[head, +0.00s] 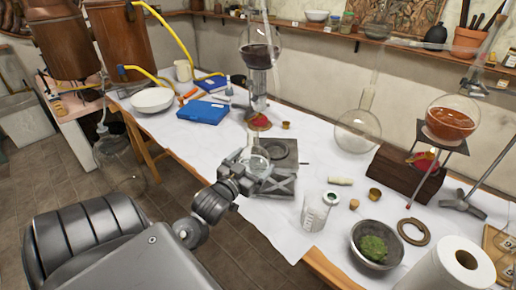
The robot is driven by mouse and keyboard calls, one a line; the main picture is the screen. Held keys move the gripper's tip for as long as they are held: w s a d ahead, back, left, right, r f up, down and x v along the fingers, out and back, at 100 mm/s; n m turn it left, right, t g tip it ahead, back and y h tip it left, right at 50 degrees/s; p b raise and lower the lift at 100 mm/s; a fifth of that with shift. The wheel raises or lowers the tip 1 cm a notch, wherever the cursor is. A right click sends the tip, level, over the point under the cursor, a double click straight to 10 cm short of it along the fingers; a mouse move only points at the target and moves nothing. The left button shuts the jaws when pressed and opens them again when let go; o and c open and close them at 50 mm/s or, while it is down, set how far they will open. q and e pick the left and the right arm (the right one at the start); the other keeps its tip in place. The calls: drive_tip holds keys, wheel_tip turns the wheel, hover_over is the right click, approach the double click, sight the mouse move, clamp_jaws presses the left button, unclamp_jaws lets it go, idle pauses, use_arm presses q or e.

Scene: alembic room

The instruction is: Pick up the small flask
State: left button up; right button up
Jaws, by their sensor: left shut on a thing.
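My left arm comes in from the lower left and reaches over the table. My left gripper (257,167) is shut on the small flask (257,158), a clear glass flask with a round body and a narrow neck. The flask is upright, with its lower part partly hidden by the gripper. Behind it is a dark grey square plate (286,152). I cannot tell whether the flask touches the plate or the table. My right gripper is not in view.
A glass bottle (317,210), a metal bowl with green matter (359,236) and a paper towel roll (448,267) stand to the right. A large clear flask (357,132) is behind. Blue boxes (203,112) and a white bowl (152,100) are at the left.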

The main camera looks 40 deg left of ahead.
use_arm(q)
drive_tip(key=shift+v, duration=1.75)
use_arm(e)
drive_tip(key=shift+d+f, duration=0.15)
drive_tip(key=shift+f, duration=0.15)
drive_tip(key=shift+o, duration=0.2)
use_arm(q)
drive_tip(key=shift+s, duration=0.1)
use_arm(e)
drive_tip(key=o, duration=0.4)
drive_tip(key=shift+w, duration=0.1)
